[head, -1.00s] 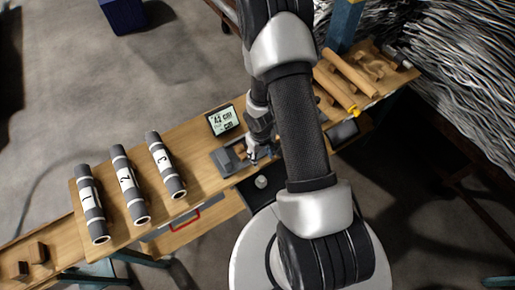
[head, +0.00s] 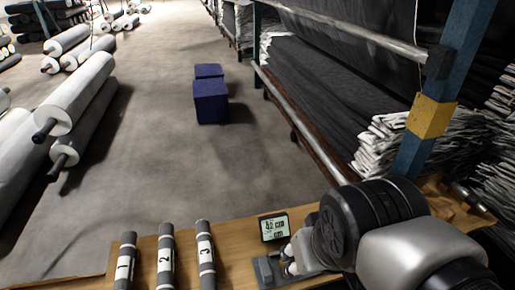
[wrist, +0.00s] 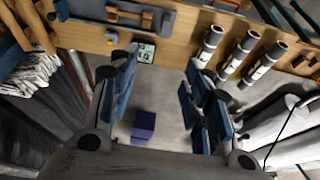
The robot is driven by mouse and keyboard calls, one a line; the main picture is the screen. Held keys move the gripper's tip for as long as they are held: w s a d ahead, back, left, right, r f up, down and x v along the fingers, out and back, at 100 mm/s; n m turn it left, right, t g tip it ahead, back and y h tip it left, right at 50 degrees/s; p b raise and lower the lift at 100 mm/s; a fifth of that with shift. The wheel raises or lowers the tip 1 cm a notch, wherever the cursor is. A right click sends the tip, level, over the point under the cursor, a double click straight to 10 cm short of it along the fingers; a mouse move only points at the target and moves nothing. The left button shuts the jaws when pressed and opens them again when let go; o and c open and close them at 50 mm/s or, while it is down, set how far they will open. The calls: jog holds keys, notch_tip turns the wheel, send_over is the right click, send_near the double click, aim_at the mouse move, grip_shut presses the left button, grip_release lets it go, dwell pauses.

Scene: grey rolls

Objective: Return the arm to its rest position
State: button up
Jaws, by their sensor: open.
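My arm (head: 420,250) fills the lower right of the head view, bent over the wooden table. In the wrist view my gripper (wrist: 162,85) is open, its two blue-grey fingers wide apart with nothing held between them. Past the fingers lie the table edge and the floor. In the head view the gripper end is largely hidden behind or below the arm, close to a grey device on the table (head: 268,270).
Three grey rolls labelled 1 (head: 126,262), 2 (head: 166,258) and 3 (head: 205,255) lie on the table (head: 85,284). A small display (head: 273,227) stands right of them. A blue post (head: 432,110) rises at right. Blue boxes (head: 210,102) stand on open floor.

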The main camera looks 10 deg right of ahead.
jog(key=shift+s+a+r, duration=0.2)
jog(key=shift+s+a, duration=0.05)
jog(key=shift+s, duration=0.25)
jog(key=shift+s+a+r, duration=0.15)
jog(key=shift+s+a, duration=0.1)
jog(key=shift+s, duration=0.25)
